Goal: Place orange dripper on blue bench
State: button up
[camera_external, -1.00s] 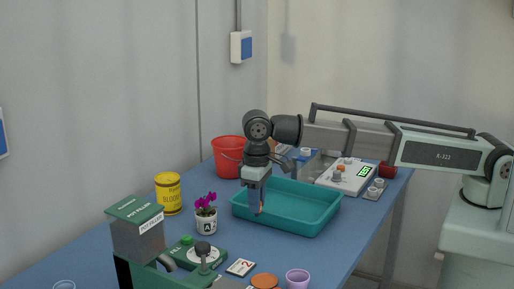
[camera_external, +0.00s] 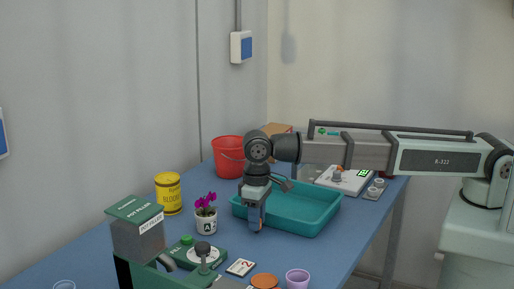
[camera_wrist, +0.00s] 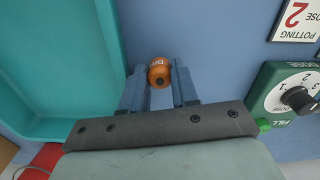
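The orange dripper (camera_wrist: 158,74) is a small rounded piece with lettering and a dark hole in its end. It sits between the fingertips of my gripper (camera_wrist: 159,80) in the wrist view, with both fingers against its sides. In the external view my gripper (camera_external: 255,222) points down, low over the blue bench (camera_external: 318,250), just in front of the teal tray. The fingers mostly hide the dripper there. The bare blue bench (camera_wrist: 222,45) lies behind the dripper in the wrist view. I cannot tell whether the dripper touches it.
The teal tray (camera_external: 318,225) is close beside my gripper. A flower pot (camera_external: 206,222) stands to the left, the green dosing device (camera_external: 205,258) and a number card (camera_external: 241,267) in front. A purple cup (camera_external: 298,279), yellow tin (camera_external: 168,194) and red bucket (camera_external: 229,157) stand around.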

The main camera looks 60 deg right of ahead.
jog(key=shift+o, duration=0.5)
notch_tip(320, 180, up, 12)
jog(key=shift+r, duration=0.15)
dwell(0.4)
